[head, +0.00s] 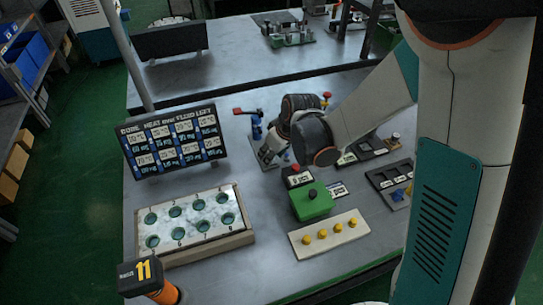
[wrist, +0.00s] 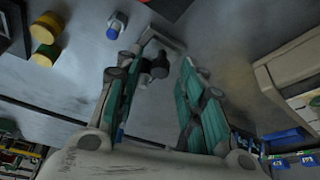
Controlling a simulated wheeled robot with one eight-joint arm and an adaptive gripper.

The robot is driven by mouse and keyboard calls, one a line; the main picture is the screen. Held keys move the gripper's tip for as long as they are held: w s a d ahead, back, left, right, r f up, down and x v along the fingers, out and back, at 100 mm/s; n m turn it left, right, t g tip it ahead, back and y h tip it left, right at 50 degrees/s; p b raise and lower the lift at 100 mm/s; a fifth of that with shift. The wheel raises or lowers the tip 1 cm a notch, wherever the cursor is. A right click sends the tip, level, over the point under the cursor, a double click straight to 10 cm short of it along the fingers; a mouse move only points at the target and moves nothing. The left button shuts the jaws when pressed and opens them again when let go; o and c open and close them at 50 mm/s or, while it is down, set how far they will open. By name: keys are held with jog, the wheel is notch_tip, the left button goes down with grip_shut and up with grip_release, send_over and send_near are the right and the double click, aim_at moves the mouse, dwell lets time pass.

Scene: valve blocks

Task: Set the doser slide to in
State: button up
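My gripper (wrist: 160,75) is open in the wrist view, with its teal-padded fingers apart. A black knob (wrist: 156,66) shows between the fingers, nearer the left one, beside a thin grey bracket (wrist: 163,38). This may be the doser slide; I cannot tell its setting, nor whether a finger touches the knob. In the head view my gripper (head: 270,152) points down at the table behind the green box, and my own wrist hides much of that spot. The green box (head: 311,203) has a black knob on top.
A blue valve (head: 257,128) with a red handle stands just behind my gripper. A sign board (head: 174,140) and a marble-topped block with holes (head: 190,218) stand to the left. A board with yellow pegs (head: 330,235) lies in front. Dark trays (head: 392,180) lie to the right.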

aim_at(275, 160)
jog(key=shift+w+a+f, duration=0.1)
jog(key=shift+f, duration=0.15)
grip_shut()
jog(key=shift+w+a, duration=0.25)
jog(key=shift+w, duration=0.65)
jog(key=shift+w+a, duration=0.3)
jog(key=shift+w, duration=0.6)
jog(key=shift+w+a, duration=0.25)
jog(key=shift+w, duration=0.65)
grip_release()
jog(key=shift+w, duration=0.1)
jog(key=v, duration=1.2)
